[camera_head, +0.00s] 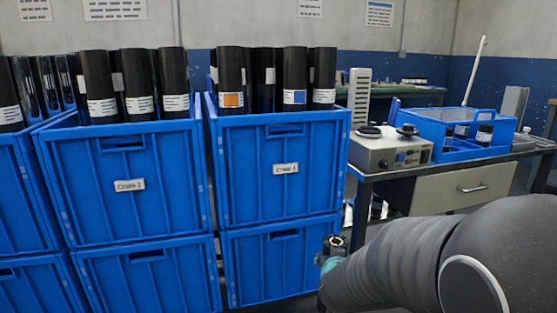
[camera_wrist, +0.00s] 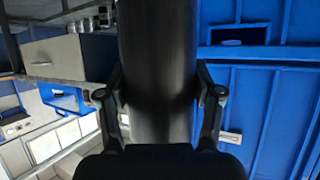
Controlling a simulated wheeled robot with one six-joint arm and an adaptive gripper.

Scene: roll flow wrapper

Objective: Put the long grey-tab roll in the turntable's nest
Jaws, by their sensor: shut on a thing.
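My gripper (camera_wrist: 160,94) is shut on a long black roll (camera_wrist: 157,45) in the wrist view, with one finger against each side. The roll runs up out of the top of that view, and its lower part is hidden behind the gripper body. No tab or label shows on its visible side, so I cannot tell its tab colour. In the head view my arm comes in from the lower right; the held roll cannot be made out there. I cannot pick out the turntable or its nest in either view.
Stacked blue crates, Crate 2 (camera_head: 83,165) and Crate 1 (camera_head: 250,190), hold several upright black rolls. Crate 1 includes an orange-label roll (camera_head: 230,75) and a blue-label roll (camera_head: 295,75). A bench (camera_head: 375,178) at right carries a beige device (camera_head: 390,150) and a blue tote (camera_head: 455,152).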

